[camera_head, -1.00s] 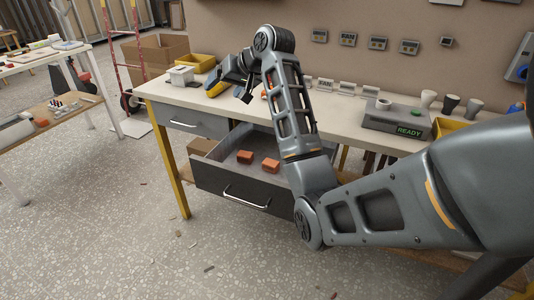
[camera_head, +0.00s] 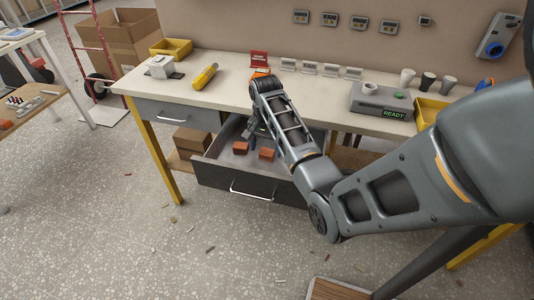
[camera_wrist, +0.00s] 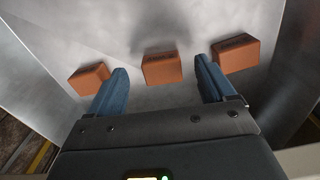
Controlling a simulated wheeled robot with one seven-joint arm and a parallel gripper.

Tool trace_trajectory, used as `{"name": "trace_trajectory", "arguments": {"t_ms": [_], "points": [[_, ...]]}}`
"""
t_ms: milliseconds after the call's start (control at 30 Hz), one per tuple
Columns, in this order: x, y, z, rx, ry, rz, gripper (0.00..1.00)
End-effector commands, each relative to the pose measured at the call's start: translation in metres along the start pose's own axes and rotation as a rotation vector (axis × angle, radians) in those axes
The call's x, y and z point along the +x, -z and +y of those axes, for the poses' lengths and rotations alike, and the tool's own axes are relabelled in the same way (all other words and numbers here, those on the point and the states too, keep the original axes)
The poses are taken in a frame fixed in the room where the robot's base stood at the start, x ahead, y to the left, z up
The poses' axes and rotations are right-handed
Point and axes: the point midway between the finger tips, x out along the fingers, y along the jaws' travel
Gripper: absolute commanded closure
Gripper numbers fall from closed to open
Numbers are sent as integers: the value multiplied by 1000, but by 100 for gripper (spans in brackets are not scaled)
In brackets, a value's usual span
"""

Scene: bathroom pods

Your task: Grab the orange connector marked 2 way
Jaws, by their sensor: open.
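Three orange block-shaped connectors lie on the floor of the open drawer (camera_head: 244,181). In the wrist view they are the left connector (camera_wrist: 89,78), the middle connector (camera_wrist: 161,68) and the right connector (camera_wrist: 236,53). I cannot read any marking on them. The head view shows two of them, a left one (camera_head: 240,148) and a right one (camera_head: 266,154); my arm covers part of the drawer. My gripper (camera_wrist: 159,66) is open and points down into the drawer. The middle connector appears between its fingers, the others outside them. I see no contact.
The drawer's walls (camera_wrist: 296,65) stand close around the gripper. The table top (camera_head: 228,93) above carries a white box (camera_head: 160,67), a yellow cylinder (camera_head: 205,77), a red sign (camera_head: 259,58) and a grey device reading READY (camera_head: 382,101).

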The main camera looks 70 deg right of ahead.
Motion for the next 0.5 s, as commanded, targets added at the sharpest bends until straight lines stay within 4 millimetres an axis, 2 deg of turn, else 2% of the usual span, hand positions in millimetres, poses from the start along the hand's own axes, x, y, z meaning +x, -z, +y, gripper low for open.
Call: {"name": "trace_trajectory", "arguments": {"t_ms": [200,500], "points": [[28,0,0,0,-1,-1,17],[33,0,0,-1,2,1,17]]}}
